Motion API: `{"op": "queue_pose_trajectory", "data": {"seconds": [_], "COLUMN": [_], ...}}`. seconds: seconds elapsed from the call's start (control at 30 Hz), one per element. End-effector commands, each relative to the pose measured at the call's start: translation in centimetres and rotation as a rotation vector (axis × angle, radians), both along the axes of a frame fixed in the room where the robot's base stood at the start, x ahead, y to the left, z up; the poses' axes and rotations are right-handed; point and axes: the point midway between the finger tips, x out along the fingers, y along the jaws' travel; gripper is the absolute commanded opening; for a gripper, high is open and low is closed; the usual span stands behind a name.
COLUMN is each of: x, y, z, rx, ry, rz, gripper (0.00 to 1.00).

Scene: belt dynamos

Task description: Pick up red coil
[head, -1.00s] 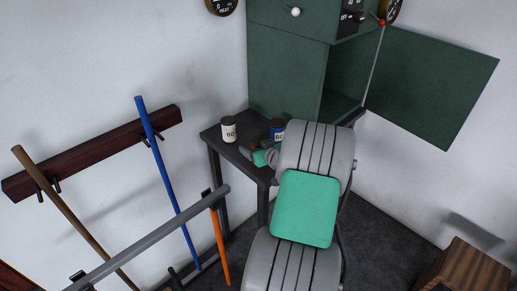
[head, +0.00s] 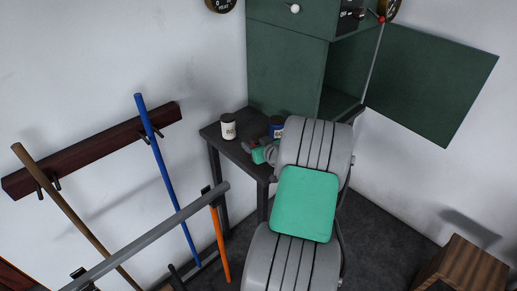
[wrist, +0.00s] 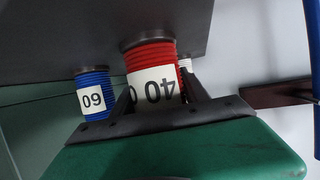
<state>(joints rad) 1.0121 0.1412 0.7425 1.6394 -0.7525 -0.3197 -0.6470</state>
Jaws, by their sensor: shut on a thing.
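The red coil (wrist: 148,55), with a white label reading 40, stands between my fingers in the wrist view, which sees the scene upside down. My gripper (wrist: 158,90) is shut on it. I cannot tell whether the coil touches the table. In the head view my gripper (head: 261,153) is at the table's right part, and my arm hides most of it and the coil.
A blue coil (wrist: 93,80) labelled 60 stands beside the red one; it also shows in the head view (head: 277,122). A white coil (head: 228,131) stands at the left of the dark table (head: 211,133). A green cabinet (head: 285,75) with an open door (head: 430,85) rises behind.

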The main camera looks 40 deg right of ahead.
Motion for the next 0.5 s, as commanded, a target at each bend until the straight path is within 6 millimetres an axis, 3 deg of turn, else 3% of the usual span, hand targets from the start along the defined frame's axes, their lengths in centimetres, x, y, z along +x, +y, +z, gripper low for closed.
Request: {"op": "queue_pose_trajectory", "data": {"seconds": [0.2,0.5], "x": [-0.01,0.03], "y": [0.01,-0.03], "z": [-0.03,0.12], "rx": [0.000,-0.001], "ry": [0.001,-0.002], "rz": [0.000,0.000], "gripper": [0.00,0.00]}}
